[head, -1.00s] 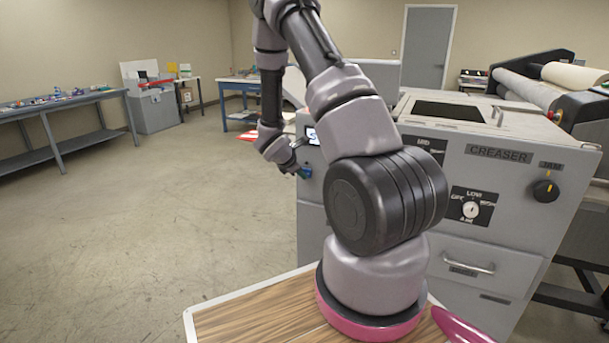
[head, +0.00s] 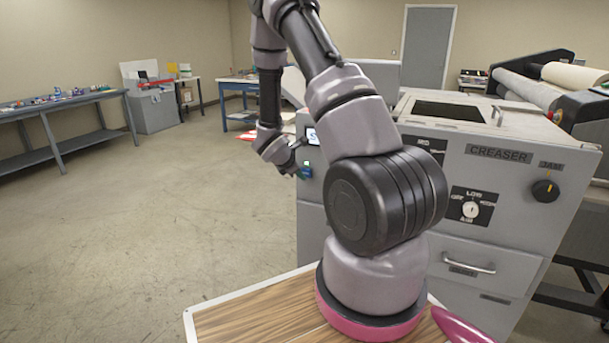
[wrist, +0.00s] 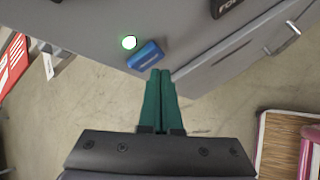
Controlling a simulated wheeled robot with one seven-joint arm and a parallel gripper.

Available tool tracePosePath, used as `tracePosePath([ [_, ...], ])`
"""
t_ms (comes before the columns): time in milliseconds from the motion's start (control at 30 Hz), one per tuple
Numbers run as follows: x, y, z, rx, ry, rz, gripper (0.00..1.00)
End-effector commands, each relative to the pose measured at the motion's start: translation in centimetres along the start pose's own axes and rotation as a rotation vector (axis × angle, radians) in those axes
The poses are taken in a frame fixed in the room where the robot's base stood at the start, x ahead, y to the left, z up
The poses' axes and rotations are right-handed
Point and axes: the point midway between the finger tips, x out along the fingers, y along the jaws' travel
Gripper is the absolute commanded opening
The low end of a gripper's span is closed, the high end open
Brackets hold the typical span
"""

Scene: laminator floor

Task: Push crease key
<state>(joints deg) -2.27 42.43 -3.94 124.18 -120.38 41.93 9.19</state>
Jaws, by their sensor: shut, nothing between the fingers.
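The blue key (wrist: 146,55) is on the grey creaser (wrist: 100,25), beside a lit green round light (wrist: 129,42) in the wrist view. I take this blue key to be the crease key; its label is too small to read. My gripper (wrist: 161,72) has green fingers pressed together and empty. In the wrist view its tips are just below the key's lower right edge; I cannot tell whether they touch it. In the head view, the key (head: 306,173) shows small at the creaser's left front, beside my gripper, whose tips are hard to make out.
The creaser's front has a selector dial (head: 470,210), a jam knob (head: 545,190) and a drawer handle (head: 468,268). Open floor (head: 150,225) lies to the left, with a workbench (head: 70,105) farther off.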

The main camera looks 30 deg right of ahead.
Motion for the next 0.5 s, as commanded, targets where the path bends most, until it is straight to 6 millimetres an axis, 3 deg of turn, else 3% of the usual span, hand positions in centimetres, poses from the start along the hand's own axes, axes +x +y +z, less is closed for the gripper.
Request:
tracePosePath([
  [300,-0.2,-0.1,-0.1,-0.001,0.000,0.000,0.00],
  [500,-1.4,-1.0,-1.0,-0.003,0.001,-0.001,0.00],
])
